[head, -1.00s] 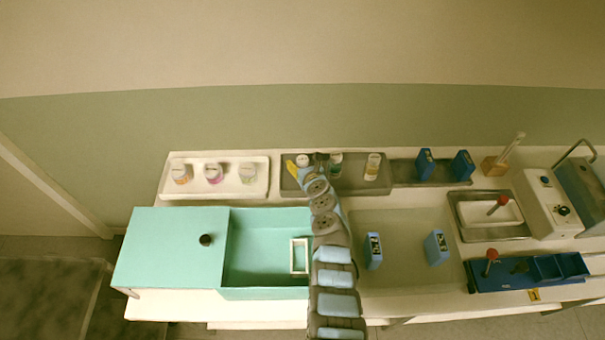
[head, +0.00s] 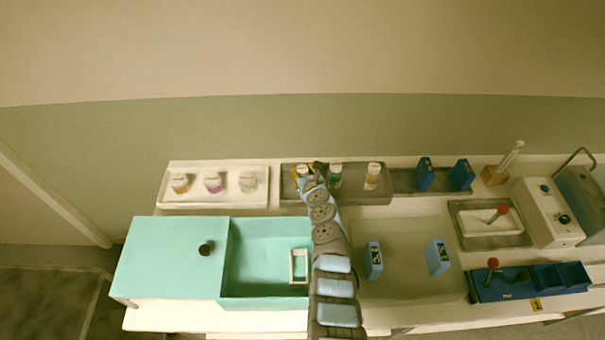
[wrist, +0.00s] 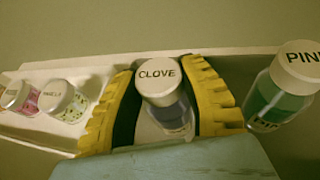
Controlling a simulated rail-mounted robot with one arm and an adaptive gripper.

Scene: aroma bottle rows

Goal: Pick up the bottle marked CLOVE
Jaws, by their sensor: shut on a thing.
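The bottle marked CLOVE (wrist: 160,80) has a white cap with dark letters and a clear body with bluish contents. In the wrist view it stands between the two yellow ridged fingers of my gripper (wrist: 160,105), which are closed on its sides. In the head view the CLOVE bottle's cap (head: 304,168) shows at the left end of the grey tray (head: 350,198), with my gripper (head: 304,175) around it and my arm reaching up from below. Whether the bottle touches the tray is hard to tell.
A green bottle marked PIN... (wrist: 280,95) stands close on the right; an amber one (head: 372,176) is farther right. A white tray (head: 200,202) on the left holds three bottles. A teal box (head: 265,290) and blue boxes (head: 374,260) are nearer.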

